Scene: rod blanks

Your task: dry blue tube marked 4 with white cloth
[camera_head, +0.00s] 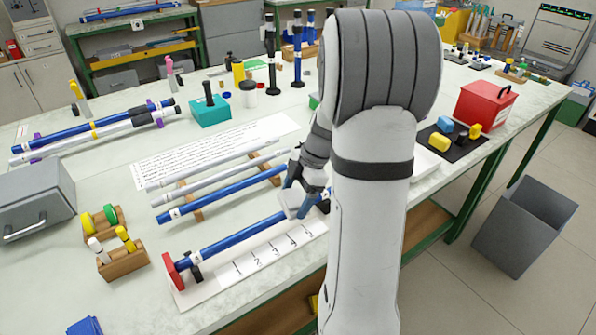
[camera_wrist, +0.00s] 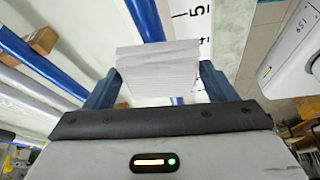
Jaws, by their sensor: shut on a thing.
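My gripper (camera_head: 298,192) is shut on a white cloth (camera_head: 291,205). In the wrist view, the cloth (camera_wrist: 158,72) is a ribbed pale block between the two dark fingers. A blue tube (camera_head: 232,236) lies below it along a numbered white strip (camera_head: 244,274), its left end near a red plate (camera_head: 173,273). A small white label near that end is too small to read surely. The tube (camera_wrist: 144,18) passes under the cloth in the wrist view; whether they touch is hidden. The tube's far right end is behind my arm.
Another blue tube (camera_head: 222,193) and two pale tubes lie on wooden supports just behind. Wooden holders (camera_head: 121,262) with coloured rolls stand at left. A red box (camera_head: 486,104) and a dark mat with coloured blocks lie right of my arm. A grey bin (camera_head: 525,226) stands on the floor.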

